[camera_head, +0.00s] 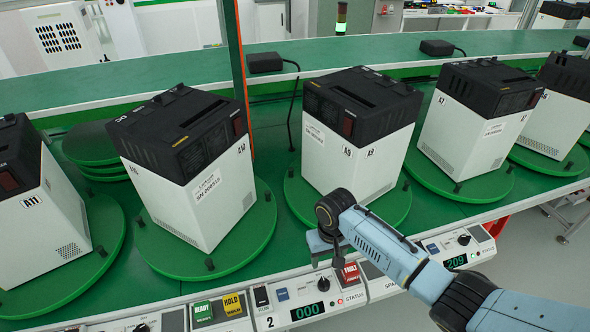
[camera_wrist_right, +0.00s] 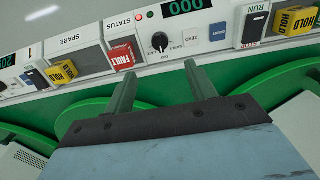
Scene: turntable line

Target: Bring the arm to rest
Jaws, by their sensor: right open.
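My right arm comes in from the lower right in the head view, with its blue-grey gripper (camera_head: 325,252) just above the front control panel, near the red FAULT button (camera_head: 349,274). In the right wrist view the two grey fingers of the right gripper (camera_wrist_right: 163,82) stand apart with nothing between them. The FAULT button (camera_wrist_right: 122,54) and a black knob (camera_wrist_right: 160,41) lie beyond the fingertips there. In the head view the wrist hides part of the panel and the fingertips are hard to make out. My left gripper is in no view.
Several white units with black tops, such as one (camera_head: 357,140) behind my gripper, stand on round green turntables (camera_head: 300,196). The control panel (camera_head: 377,280) runs along the front edge with a READY button (camera_head: 203,311), a HOLD button (camera_head: 233,304) and displays. A green-and-orange post (camera_head: 236,60) rises behind.

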